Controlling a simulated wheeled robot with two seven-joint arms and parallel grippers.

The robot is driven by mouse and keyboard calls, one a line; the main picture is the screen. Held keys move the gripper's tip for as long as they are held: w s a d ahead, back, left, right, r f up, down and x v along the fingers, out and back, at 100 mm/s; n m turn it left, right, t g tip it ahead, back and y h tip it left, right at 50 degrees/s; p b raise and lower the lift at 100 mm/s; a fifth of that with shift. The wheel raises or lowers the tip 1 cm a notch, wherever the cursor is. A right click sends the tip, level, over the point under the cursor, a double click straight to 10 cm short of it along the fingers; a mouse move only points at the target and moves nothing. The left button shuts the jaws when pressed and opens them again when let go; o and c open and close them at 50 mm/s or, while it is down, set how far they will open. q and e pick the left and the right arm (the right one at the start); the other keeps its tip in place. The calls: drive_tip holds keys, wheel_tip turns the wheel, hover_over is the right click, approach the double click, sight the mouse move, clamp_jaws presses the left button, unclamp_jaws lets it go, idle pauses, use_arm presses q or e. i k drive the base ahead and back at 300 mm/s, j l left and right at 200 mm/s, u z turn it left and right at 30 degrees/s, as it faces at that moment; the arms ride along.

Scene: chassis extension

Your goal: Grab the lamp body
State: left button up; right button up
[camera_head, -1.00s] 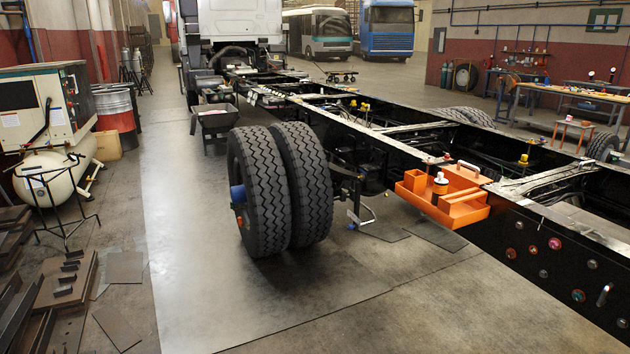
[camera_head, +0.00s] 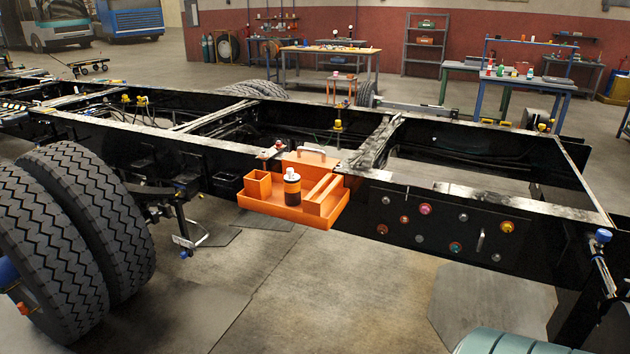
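I cannot pick out a lamp body for certain in the head view. Several small round coloured pieces, red, pink, orange and pale, sit on the black side panel (camera_head: 450,222) of the chassis frame. An orange tray (camera_head: 262,202) with a handle hangs at the frame's near side. Neither of my grippers is in view.
Big twin tyres (camera_head: 75,225) stand at the left. A teal rounded thing (camera_head: 520,343) shows at the bottom edge. A blue-capped part (camera_head: 603,237) stands at the frame's right end. Workbenches (camera_head: 530,85) stand behind. The floor before the tray is clear.

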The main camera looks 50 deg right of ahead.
sight(293, 186)
drive_tip(key=i+z, duration=0.3)
drive_tip(key=z, duration=0.15)
drive_tip(key=i+j+z, duration=0.15)
drive_tip(key=i+z, duration=0.25)
drive_tip(key=i+j+z, duration=0.15)
drive_tip(key=z, duration=0.3)
drive_tip(key=i+j+z, duration=0.25)
drive_tip(key=z, duration=0.2)
drive_tip(key=i+j+z, duration=0.15)
drive_tip(key=j+z, duration=0.3)
drive_tip(key=i+j+z, duration=0.1)
drive_tip(key=j+z, duration=1.25)
drive_tip(key=j, duration=0.7)
